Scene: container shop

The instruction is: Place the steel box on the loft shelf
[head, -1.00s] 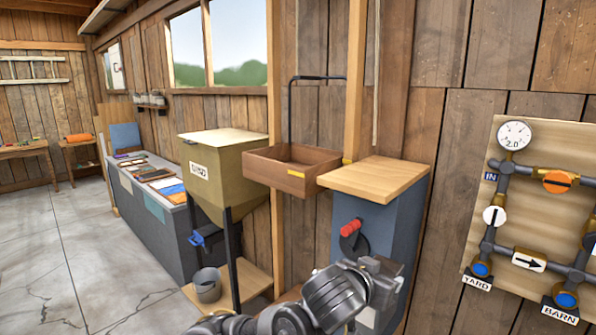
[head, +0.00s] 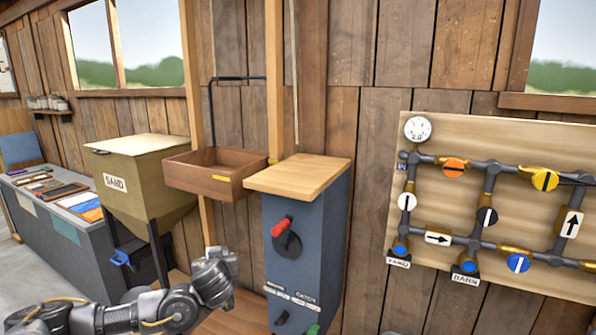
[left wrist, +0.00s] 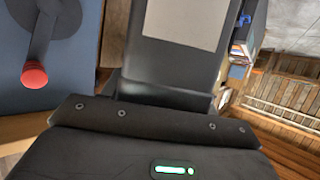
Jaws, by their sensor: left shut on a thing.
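My left gripper (head: 222,262) shows small in the head view, in front of the sand bin and left of the blue cabinet. It is shut, but I cannot tell on what. In the left wrist view, a dark slab with a light grey panel (left wrist: 185,22) stands above the gripper body; I cannot tell whether it is a finger or a held thing. I cannot make out the steel box for certain. I see no loft shelf that I can be sure of. My right gripper is out of view.
A blue cabinet (head: 325,235) with a red-handled crank (head: 283,225) stands ahead; its red knob (left wrist: 34,75) shows close in the wrist view. A wooden tray (head: 195,178) hangs left of it. The sand bin (head: 150,180) is farther left; a pipe board (head: 560,140) is right.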

